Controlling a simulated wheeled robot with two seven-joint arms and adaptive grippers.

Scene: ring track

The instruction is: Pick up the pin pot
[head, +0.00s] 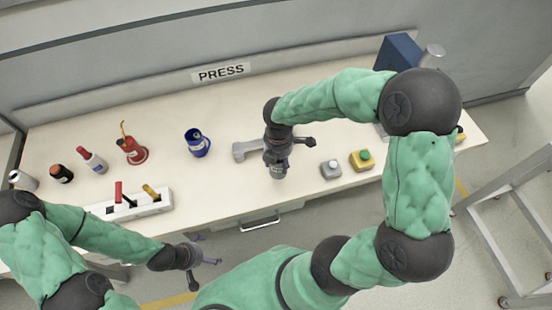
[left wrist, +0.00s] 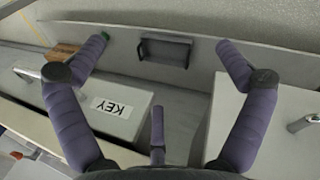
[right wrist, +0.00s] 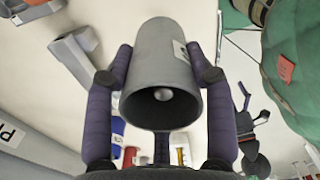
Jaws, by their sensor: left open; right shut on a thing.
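The pin pot is a grey cylinder (right wrist: 165,60) with a pale label, in the middle of the right wrist view. Its dark round mouth faces that camera, and a light round thing shows inside. My right gripper (right wrist: 165,75) is shut on it, one purple finger on each side. In the head view the pot (head: 278,172) shows just below my right gripper (head: 277,158), over the front part of the bench. I cannot tell whether its base touches the bench. My left gripper (head: 199,263) is open and empty in front of the bench, low at the left.
On the bench (head: 225,185) stand a blue container (head: 197,143), a red can (head: 131,150), several bottles and jars, and a white holder (head: 150,205) with handled tools. A grey tool (head: 246,151) lies beside my right gripper.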

